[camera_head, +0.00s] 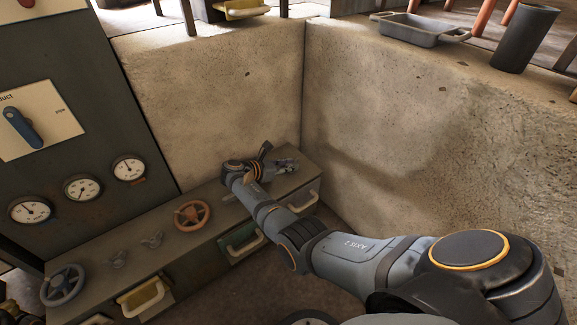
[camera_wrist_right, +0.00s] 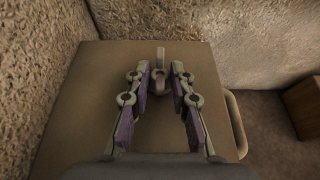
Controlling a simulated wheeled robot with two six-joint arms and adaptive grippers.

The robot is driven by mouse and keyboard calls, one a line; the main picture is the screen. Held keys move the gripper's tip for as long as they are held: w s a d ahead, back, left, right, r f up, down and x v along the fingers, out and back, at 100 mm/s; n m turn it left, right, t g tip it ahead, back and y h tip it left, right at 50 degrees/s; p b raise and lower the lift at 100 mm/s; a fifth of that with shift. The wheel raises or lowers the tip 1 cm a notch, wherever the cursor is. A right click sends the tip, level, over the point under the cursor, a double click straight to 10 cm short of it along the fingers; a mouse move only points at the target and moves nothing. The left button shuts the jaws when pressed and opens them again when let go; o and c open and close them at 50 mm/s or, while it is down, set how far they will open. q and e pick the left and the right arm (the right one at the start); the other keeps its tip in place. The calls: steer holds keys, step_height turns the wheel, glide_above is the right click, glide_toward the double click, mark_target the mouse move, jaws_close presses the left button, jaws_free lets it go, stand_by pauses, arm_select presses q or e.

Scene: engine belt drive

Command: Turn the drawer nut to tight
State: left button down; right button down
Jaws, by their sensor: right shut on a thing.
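My right arm reaches over the long low cabinet (camera_head: 215,205) to its far right end. My right gripper (camera_head: 283,166) is at the cabinet top there. In the right wrist view the two fingers with purple pads (camera_wrist_right: 160,73) stand on either side of a small grey metal nut (camera_wrist_right: 159,77) with an upright wing. The gripper is shut on this nut, low over the flat brown top (camera_wrist_right: 85,100). The fingers hide part of the nut, and I cannot read how tight it is. My left gripper is not in view.
Two wing nuts (camera_head: 152,240), an orange handwheel (camera_head: 192,215) and a grey-blue handwheel (camera_head: 63,284) stand along the cabinet top. Drawers with pale handles (camera_head: 243,246) are on its front. A gauge panel (camera_head: 85,120) rises at left. Stone walls (camera_head: 215,95) close off the corner.

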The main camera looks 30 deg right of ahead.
steer(key=c, duration=1.2)
jaws_free()
steer(key=v, duration=1.2)
